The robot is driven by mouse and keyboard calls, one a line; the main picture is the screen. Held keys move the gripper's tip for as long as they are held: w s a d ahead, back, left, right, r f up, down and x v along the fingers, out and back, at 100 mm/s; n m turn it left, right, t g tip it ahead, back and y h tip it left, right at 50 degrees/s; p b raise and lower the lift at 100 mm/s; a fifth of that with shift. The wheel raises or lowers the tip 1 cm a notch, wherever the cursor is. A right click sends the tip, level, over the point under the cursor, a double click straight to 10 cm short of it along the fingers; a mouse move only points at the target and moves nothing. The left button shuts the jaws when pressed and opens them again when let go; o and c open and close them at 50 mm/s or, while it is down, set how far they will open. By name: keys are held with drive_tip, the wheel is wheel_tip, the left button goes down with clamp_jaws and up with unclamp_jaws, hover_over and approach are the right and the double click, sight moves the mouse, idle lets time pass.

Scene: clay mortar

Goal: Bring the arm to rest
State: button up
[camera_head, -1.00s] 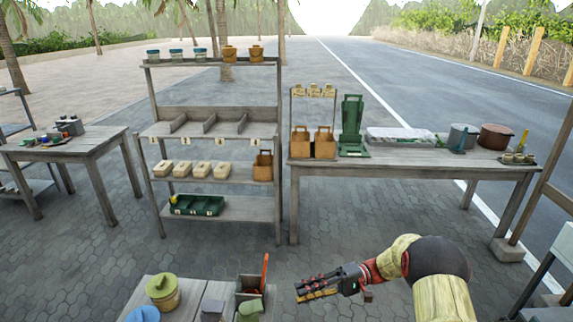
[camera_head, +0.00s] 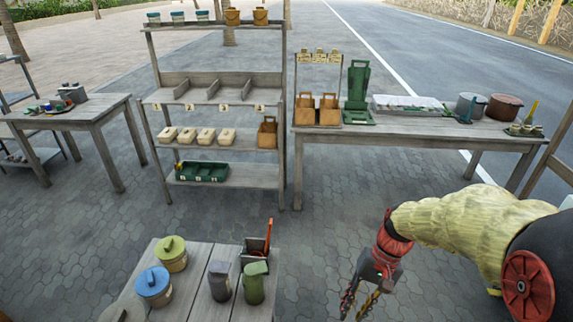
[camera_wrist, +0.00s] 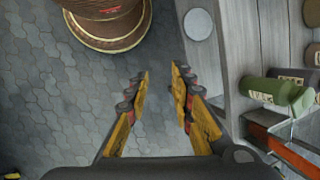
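My gripper (camera_head: 359,300) hangs at the lower right in the head view, pointing down, to the right of the near wooden table (camera_head: 198,293). In the wrist view its two fingers (camera_wrist: 160,100) stand apart with nothing between them, over grey paving. The table edge lies just to the right of the fingers in the wrist view. My arm is bent at the right side of the head view.
The near table bears a yellow-green pot (camera_head: 172,256), a blue pot (camera_head: 154,287), a grey container (camera_head: 220,282), a green container (camera_head: 255,284) and a box with a red-handled tool (camera_head: 257,251). A shelf rack (camera_head: 219,101) and long bench (camera_head: 420,133) stand behind. Paving between is clear.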

drive_tip(key=s+d+r+n+t+h, duration=0.1)
drive_tip(key=s+r+t, duration=0.3)
drive_tip(key=r, duration=0.5)
drive_tip(key=s+d+r+n+t+h+p, duration=0.1)
drive_tip(key=s+r+t, duration=0.3)
drive_tip(key=r, duration=0.5)
drive_tip(key=shift+s+r+h, duration=0.35)
drive_tip(key=shift+s+h, duration=0.45)
drive_tip(key=shift+s, duration=0.3)
drive_tip(key=shift+d, duration=0.1)
